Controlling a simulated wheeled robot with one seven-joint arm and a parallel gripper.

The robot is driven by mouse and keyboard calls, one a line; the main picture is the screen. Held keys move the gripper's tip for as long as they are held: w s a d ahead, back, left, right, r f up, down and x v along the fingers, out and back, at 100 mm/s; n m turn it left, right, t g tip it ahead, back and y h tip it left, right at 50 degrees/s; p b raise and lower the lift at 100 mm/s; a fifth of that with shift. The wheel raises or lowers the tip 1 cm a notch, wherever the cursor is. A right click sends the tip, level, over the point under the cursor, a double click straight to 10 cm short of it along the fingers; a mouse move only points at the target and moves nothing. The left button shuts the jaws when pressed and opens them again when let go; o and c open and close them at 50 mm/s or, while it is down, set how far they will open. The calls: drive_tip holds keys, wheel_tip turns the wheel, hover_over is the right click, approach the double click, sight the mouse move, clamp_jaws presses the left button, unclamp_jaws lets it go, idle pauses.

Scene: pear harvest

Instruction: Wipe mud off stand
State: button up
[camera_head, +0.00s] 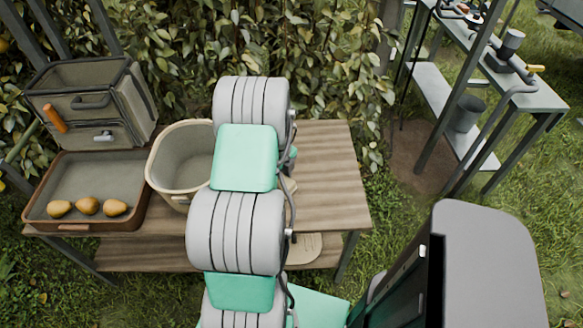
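The wooden stand (325,165) is a slatted table with metal legs and a lower shelf (150,254), in front of a leafy hedge. My arm crosses over its middle and hides part of the top. No mud shows clearly on the bare right part of the top. A small pale thing beside my arm on the stand is mostly hidden, and I cannot tell what it is. My gripper is not visible; my own arm links cover that area. A flat beige piece (305,247) lies on the lower shelf, partly hidden by my arm.
A cream bucket (155,165) stands left of my arm. Left of it, a brown-rimmed tray (38,213) holds three pears (87,206), with a grey tool bag (90,100) behind. A metal bench (530,98) with tools stands at upper right. Grass lies open at right.

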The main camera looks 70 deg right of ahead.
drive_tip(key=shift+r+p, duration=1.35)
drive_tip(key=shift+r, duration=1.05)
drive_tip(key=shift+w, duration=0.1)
